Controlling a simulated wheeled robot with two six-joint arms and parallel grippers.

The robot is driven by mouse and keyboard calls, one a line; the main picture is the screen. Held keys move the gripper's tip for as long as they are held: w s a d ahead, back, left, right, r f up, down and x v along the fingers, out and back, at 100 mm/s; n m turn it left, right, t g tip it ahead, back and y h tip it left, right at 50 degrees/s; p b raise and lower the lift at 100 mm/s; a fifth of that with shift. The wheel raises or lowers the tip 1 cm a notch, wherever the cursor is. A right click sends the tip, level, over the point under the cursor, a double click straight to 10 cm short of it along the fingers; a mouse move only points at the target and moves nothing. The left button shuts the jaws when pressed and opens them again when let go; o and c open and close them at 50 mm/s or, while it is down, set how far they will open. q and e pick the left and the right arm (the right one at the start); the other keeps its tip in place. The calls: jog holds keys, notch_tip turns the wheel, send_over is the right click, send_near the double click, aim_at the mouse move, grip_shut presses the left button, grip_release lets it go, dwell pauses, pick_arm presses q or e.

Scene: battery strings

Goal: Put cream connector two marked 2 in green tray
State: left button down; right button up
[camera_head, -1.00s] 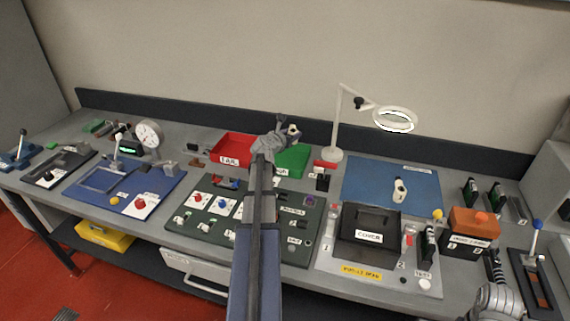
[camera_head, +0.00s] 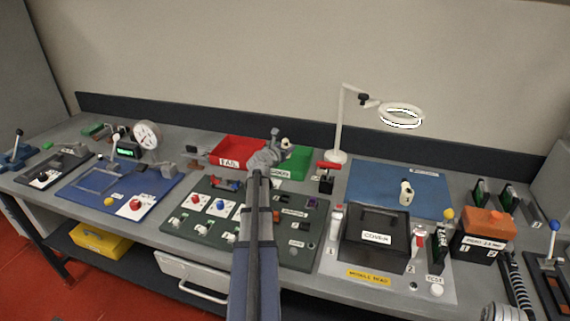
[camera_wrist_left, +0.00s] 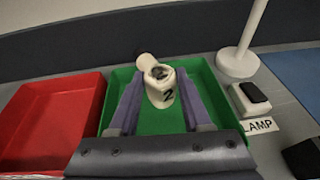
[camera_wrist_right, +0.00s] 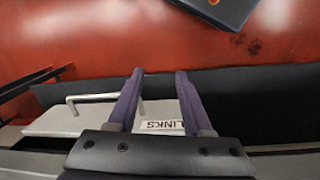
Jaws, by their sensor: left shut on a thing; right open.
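The cream connector marked 2 (camera_wrist_left: 161,90) is between the fingers of my left gripper (camera_wrist_left: 158,78), which is shut on it. It shows small in the head view (camera_head: 286,142), partly hidden by the left gripper (camera_head: 274,146). The green tray (camera_wrist_left: 198,75) lies below and around the connector in the left wrist view; in the head view the tray (camera_head: 298,162) is partly behind my left arm. I cannot tell whether the connector touches the tray floor. My right gripper (camera_wrist_right: 155,73) is open and empty, above the drawer front and red floor.
The red tray (camera_wrist_left: 50,120) sits directly left of the green one. The lamp base (camera_wrist_left: 237,65) and a small switch labelled LAMP (camera_wrist_left: 250,98) stand right of it. Another cream connector (camera_head: 406,193) is on the blue mat (camera_head: 375,185). The black cover box (camera_head: 375,228) is nearer the front.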

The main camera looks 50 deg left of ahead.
pick_arm(q)
jog(key=shift+f+b, duration=1.95)
jog(key=shift+r, duration=0.15)
jog(key=c, duration=0.8)
grip_release()
jog(key=shift+f, duration=0.2)
jog(key=o, duration=0.5)
jog(key=shift+c, duration=0.2)
jog(key=shift+r, duration=0.1)
jog(key=shift+r+p, duration=0.25)
jog(key=shift+p, duration=0.05)
jog(key=p+v, duration=0.3)
jog(key=v, duration=0.9)
jog(key=shift+f, duration=0.15)
